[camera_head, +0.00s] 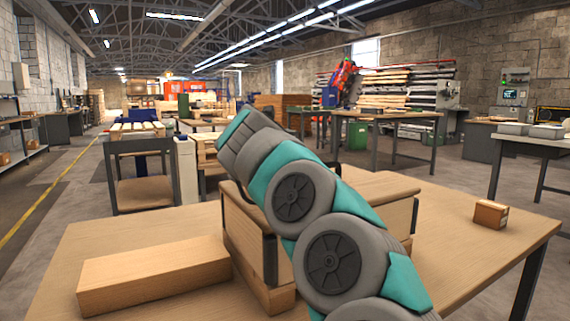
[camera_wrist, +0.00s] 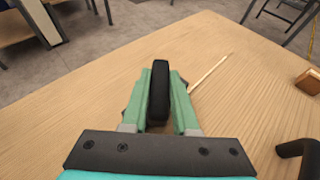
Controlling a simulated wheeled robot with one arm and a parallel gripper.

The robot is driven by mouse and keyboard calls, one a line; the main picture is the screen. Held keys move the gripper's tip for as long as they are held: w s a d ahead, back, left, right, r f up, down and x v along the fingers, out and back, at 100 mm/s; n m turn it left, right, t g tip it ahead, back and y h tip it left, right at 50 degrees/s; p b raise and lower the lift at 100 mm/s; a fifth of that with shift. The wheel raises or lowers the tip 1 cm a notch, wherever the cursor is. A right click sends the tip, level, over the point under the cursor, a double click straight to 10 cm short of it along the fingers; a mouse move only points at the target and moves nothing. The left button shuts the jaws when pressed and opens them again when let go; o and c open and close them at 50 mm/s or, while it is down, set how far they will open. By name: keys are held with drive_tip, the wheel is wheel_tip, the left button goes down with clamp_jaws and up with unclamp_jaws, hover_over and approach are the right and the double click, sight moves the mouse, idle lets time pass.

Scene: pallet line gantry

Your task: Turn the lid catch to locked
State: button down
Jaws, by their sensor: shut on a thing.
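In the wrist view my gripper (camera_wrist: 160,115) has its green fingers closed on both sides of a black upright piece (camera_wrist: 159,88), which looks like the lid catch's lever. Its base is hidden by the fingers, and I cannot tell its turned position. In the head view a wooden crate (camera_head: 243,233) with dark corner edges stands on the table, its wooden top (camera_head: 375,187) showing behind my arm. My arm covers much of the crate and hides the gripper and the catch there.
A long wooden block (camera_head: 155,276) lies left of the crate on the wooden table (camera_head: 465,247). A small brown box (camera_head: 490,214) sits near the table's right side. A black bent handle-like piece (camera_wrist: 300,150) shows at the wrist view's lower right. The table between crate and small box is clear.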

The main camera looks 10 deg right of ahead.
drive_tip(key=shift+s+r+n+t+y+p, duration=0.1)
drive_tip(key=shift+r+n+t+y+p, duration=0.15)
drive_tip(key=shift+n+y+p, duration=0.35)
drive_tip(key=shift+r+n+t+y+p, duration=0.1)
drive_tip(key=shift+n+t+y+p, duration=0.15)
drive_tip(key=shift+n+y+p, duration=0.35)
drive_tip(key=n+y+p, duration=0.1)
drive_tip(key=y+p, duration=0.1)
drive_tip(key=n+y+p, duration=0.1)
drive_tip(key=n+p, duration=0.1)
drive_tip(key=p, duration=0.1)
drive_tip(key=shift+r+t+y, duration=0.2)
drive_tip(key=shift+t+y, duration=0.2)
drive_tip(key=n+y+p, duration=0.1)
drive_tip(key=y+p, duration=0.1)
drive_tip(key=p, duration=0.1)
drive_tip(key=shift+f+n, duration=0.2)
drive_tip(key=shift+n, duration=0.2)
drive_tip(key=shift+f+n+g+y+p, duration=0.1)
drive_tip(key=shift+n+g+y+p, duration=0.2)
drive_tip(key=shift+n+y+p, duration=0.45)
drive_tip(key=shift+f+n+y, duration=0.1)
drive_tip(key=shift+n+y, duration=0.35)
drive_tip(key=shift+y, duration=0.1)
drive_tip(key=c, duration=0.7)
unclamp_jaws()
drive_tip(key=shift+f, duration=0.1)
